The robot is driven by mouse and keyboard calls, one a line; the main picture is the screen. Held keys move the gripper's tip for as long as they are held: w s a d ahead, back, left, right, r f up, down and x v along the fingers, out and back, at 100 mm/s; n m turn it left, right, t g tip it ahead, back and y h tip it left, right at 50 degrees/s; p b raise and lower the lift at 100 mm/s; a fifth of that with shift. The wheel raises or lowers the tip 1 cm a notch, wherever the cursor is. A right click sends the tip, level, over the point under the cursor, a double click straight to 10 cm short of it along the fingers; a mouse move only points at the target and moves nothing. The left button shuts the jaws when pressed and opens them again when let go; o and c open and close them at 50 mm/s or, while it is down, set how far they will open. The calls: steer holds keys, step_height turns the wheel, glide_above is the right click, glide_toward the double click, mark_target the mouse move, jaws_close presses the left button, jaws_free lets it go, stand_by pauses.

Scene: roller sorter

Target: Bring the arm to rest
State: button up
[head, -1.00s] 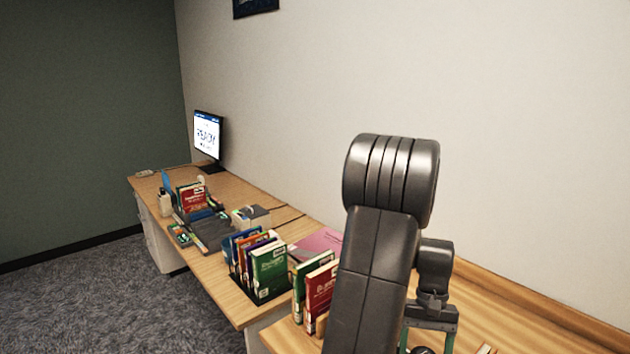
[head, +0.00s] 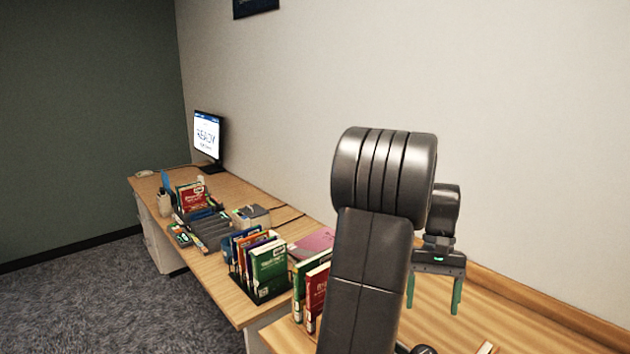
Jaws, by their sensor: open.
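My gripper (head: 434,292) shows at the right of the head view, behind and beside my dark arm. Its two green fingers hang downward, apart, with nothing between them. It is above the near wooden desk (head: 520,318), close to the pale wall. My upper arm stands raised in the middle of the view and hides part of the desk and of the books behind it.
Green and red books (head: 312,288) stand just left of my arm. A black rack holds several books (head: 262,262) on the far desk (head: 222,284). A monitor (head: 208,136) stands at its back. Carpet (head: 90,290) is clear at left.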

mark_target(424, 352)
steer(key=p+x, duration=0.1)
steer(key=x, duration=1)
steer(key=shift+s+f, duration=0.2)
steer(key=shift+f, duration=0.1)
steer(key=shift+w+n+h, duration=0.15)
steer(key=shift+n+h, duration=0.15)
steer(key=shift+n, duration=0.3)
steer(key=shift+a+n+h+b, duration=0.2)
steer(key=shift+n+h+b, duration=0.3)
steer(key=shift+n, duration=0.7)
steer(key=n+h+b, duration=0.1)
steer(key=n, duration=0.2)
steer(key=v, duration=1.4)
steer(key=shift+b, duration=0.3)
steer(key=shift+s+a, duration=0.15)
steer(key=shift+s, duration=0.1)
